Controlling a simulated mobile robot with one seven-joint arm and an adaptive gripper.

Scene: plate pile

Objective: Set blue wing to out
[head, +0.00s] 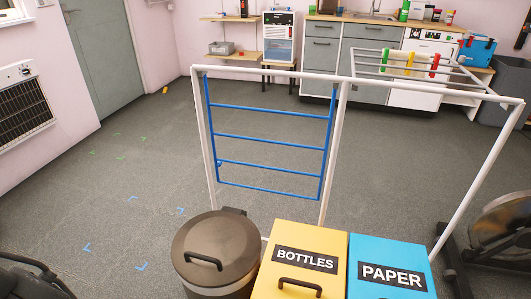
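The blue wing (270,138) is a blue frame with several cross rails. It hangs down below the left part of the white rack's top bar (270,73), between two white posts (334,150). A white section with rails (445,78) reaches back from the right part of the rack, roughly level. My gripper is not in view, so its place relative to the blue wing cannot be seen.
A dark round bin (215,250), a yellow BOTTLES bin (303,240) and a blue PAPER bin (390,247) stand in front of the rack. A wheeled machine (500,235) is at right. Open grey floor (130,190) lies left of the rack. A kitchen counter (390,18) is behind.

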